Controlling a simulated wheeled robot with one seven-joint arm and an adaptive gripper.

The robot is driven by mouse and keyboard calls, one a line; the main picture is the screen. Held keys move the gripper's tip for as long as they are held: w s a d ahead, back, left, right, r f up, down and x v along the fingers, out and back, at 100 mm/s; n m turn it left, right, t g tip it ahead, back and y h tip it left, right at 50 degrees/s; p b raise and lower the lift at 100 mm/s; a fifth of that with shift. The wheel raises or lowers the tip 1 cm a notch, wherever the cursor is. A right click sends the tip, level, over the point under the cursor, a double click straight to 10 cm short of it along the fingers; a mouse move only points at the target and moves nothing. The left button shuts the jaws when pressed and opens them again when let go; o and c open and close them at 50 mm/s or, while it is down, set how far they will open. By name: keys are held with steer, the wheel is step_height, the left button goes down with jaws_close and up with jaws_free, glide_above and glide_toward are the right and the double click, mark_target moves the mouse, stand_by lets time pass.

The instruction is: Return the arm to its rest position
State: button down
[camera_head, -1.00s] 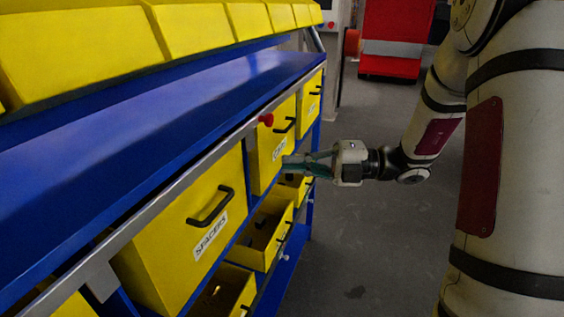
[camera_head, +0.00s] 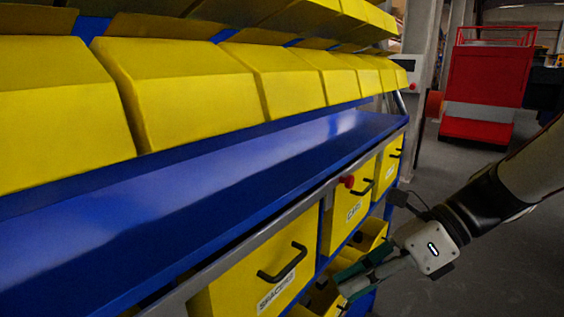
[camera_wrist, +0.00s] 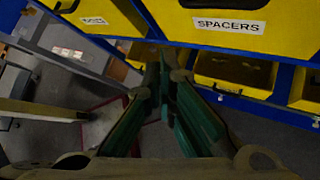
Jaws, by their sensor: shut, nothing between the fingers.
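My gripper (camera_head: 358,278) is at the lower right of the head view, at the end of my pale arm, in front of the rack's lower drawers. Its green-lined fingers are shut and hold nothing. In the wrist view my gripper (camera_wrist: 166,80) points toward the rack, with its fingertips close together below the yellow drawer labelled SPACERS (camera_wrist: 230,38). I cannot tell whether the fingertips touch the rack. The SPACERS drawer (camera_head: 245,282) also shows in the head view, left of my gripper.
A blue shelf (camera_head: 200,185) runs along the rack under yellow bins (camera_head: 190,85). The CAPS drawer (camera_head: 347,217) has a black handle. An open lower drawer (camera_wrist: 235,72) lies near my fingers. A red cabinet (camera_head: 487,85) stands behind. Grey floor (camera_head: 500,260) is clear at right.

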steer(key=s+d+r+n+t+h, duration=0.1)
steer(key=s+d+n+t+h, duration=0.2)
steer(key=n, duration=0.8)
steer(key=s+d+r+n+t+h, duration=0.1)
steer(key=s+d+n+h, duration=0.4)
steer(key=n, duration=0.7)
steer(key=t+h, duration=0.1)
steer(key=h, duration=0.1)
steer(key=shift+s+d+r+n+t+h, duration=0.2)
steer(key=shift+s+r+n+t+h, duration=0.1)
steer(key=shift+s+r+t+h, duration=0.1)
steer(key=shift+a+f, duration=0.1)
